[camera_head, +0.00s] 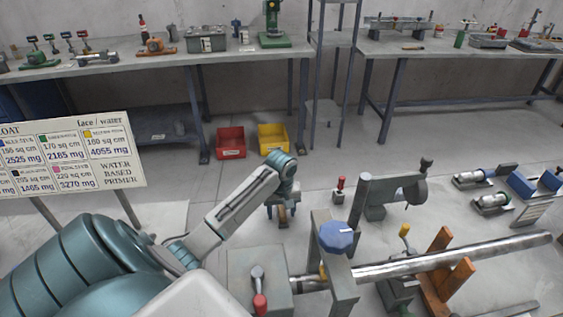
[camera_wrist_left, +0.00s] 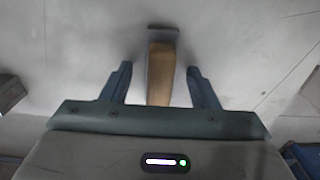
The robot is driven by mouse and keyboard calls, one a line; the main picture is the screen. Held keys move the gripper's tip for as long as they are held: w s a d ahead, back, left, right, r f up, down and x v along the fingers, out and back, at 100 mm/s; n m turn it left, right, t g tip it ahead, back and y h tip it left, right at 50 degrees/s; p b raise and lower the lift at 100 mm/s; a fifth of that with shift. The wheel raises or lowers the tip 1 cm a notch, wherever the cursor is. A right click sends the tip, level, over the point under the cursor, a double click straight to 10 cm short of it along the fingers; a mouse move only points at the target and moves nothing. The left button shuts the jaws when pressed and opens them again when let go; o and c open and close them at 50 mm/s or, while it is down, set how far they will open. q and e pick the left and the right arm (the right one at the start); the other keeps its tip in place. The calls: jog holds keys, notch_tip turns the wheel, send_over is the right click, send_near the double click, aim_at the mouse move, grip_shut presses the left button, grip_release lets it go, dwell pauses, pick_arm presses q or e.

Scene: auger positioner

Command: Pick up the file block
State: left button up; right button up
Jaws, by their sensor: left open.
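The file block appears to be the brown, wood-coloured piece (camera_wrist_left: 160,76) with a grey end in the left wrist view. In the head view a brown bit of it (camera_head: 282,216) shows below my left wrist, partly hidden by the gripper. My left gripper (camera_head: 281,210) points down over it. In the left wrist view its two dark fingers (camera_wrist_left: 159,70) are open, one on each side of the block, with a gap on both sides. The near end of the block is hidden by the gripper body. My right gripper is not in view.
A post with a blue knob (camera_head: 337,236) and a long metal bar (camera_head: 455,258) stand to the right. A red-handled lever (camera_head: 259,303) is in front. A grey clamp-like device (camera_head: 392,190) stands right. Red (camera_head: 231,143) and yellow (camera_head: 272,138) bins lie behind.

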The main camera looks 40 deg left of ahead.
aim_at(282, 208)
pick_arm(q)
grip_shut()
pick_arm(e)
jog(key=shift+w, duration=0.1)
pick_arm(q)
notch_tip(282, 208, up, 8)
jog(key=shift+w+f+b, duration=0.1)
jog(key=shift+f+b, duration=0.05)
jog(key=shift+b, duration=0.3)
jog(key=shift+r+p, duration=0.75)
jog(key=shift+p, duration=0.05)
jog(key=shift+r, duration=0.25)
jog(key=shift+r+p, duration=0.2)
jog(key=shift+p, duration=0.1)
jog(key=c, duration=0.7)
grip_release()
jog(key=shift+c, duration=1.3)
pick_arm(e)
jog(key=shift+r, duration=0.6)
